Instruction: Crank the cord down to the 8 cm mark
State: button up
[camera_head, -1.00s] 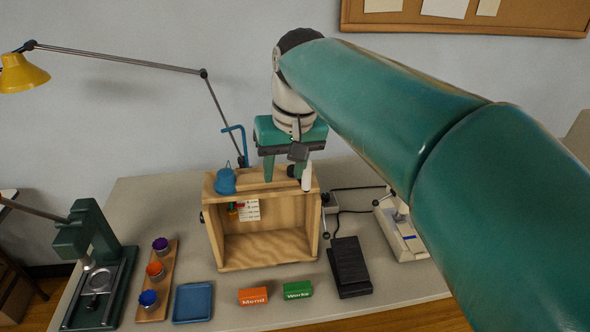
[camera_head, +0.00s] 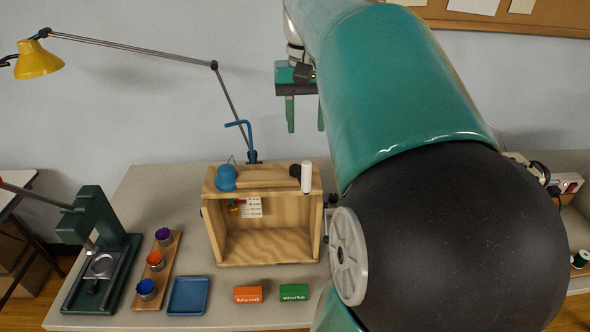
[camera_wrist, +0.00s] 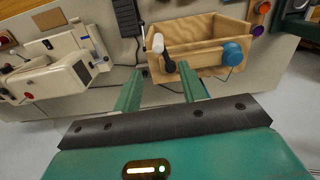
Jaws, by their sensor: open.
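An open-fronted wooden box (camera_head: 265,247) stands on the table, with a crank on its top right: a black hub (camera_head: 295,171) and an upright-looking white handle (camera_head: 307,178). A blue rounded part (camera_head: 226,177) sits at the top left. Inside, a small red and yellow item (camera_head: 234,208) hangs beside a white scale card (camera_head: 251,207); the marks are too small to read. My gripper (camera_head: 306,128) is open and empty above and behind the crank. In the wrist view the white handle (camera_wrist: 158,42) and black hub (camera_wrist: 168,65) show beyond my fingertips, apart from them.
A blue bent rod (camera_head: 247,137) and lamp arm (camera_head: 232,110) rise behind the box. A blue tray (camera_head: 189,296), paint cups (camera_head: 155,260), and Mend (camera_head: 248,294) and Works (camera_head: 294,292) blocks lie around it. A green press (camera_head: 95,225) stands left. My arm covers the right side.

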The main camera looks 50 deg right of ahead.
aim_at(307, 175)
jog(key=shift+s+d+f, duration=0.1)
jog(key=shift+d+f, duration=0.05)
jog(key=shift+f, duration=0.35)
notch_tip(307, 175, down, 13)
jog(key=shift+r, duration=0.1)
jog(key=shift+c, duration=0.4)
grip_shut()
